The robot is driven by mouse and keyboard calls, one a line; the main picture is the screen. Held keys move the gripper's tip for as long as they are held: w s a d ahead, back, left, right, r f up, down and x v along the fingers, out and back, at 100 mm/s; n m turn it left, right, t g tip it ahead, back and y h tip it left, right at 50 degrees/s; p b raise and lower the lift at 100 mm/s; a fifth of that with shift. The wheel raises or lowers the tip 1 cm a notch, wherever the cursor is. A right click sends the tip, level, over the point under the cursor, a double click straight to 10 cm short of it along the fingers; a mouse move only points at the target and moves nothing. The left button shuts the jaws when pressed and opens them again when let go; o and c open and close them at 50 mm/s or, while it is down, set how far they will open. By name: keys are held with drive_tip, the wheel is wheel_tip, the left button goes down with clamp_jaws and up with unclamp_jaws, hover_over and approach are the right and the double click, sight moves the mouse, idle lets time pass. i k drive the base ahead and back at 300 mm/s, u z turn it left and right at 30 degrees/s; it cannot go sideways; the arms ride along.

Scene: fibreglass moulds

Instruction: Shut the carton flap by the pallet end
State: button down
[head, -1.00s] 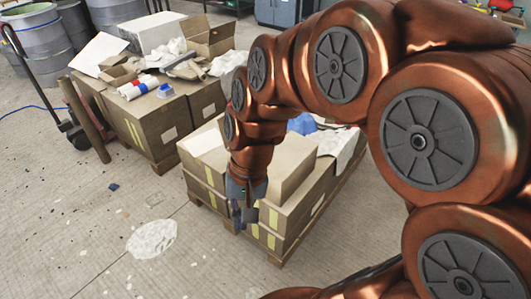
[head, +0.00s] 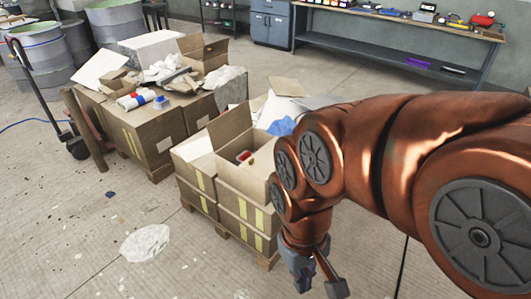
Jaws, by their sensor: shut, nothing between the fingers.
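The open carton (head: 243,177) sits on the near end of the stacked cartons on the middle pallet (head: 232,236). One brown flap (head: 229,124) stands up along its back left side. A red and white item (head: 244,156) shows inside. The right part of the carton is hidden behind my arm, so I cannot tell how any flap there lies. My gripper (head: 320,284) is shut and empty, pointing down at the lower right of the carton stack. It looks apart from the carton and lower than its top.
A white sheet (head: 193,147) lies left of the open carton. Another carton stack (head: 147,136) with an open box (head: 203,54) stands behind left. A hand truck (head: 36,85) stands far left.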

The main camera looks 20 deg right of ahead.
sight(261, 164)
drive_tip(key=z, duration=0.55)
drive_tip(key=i, duration=0.9)
drive_tip(key=u, duration=1.5)
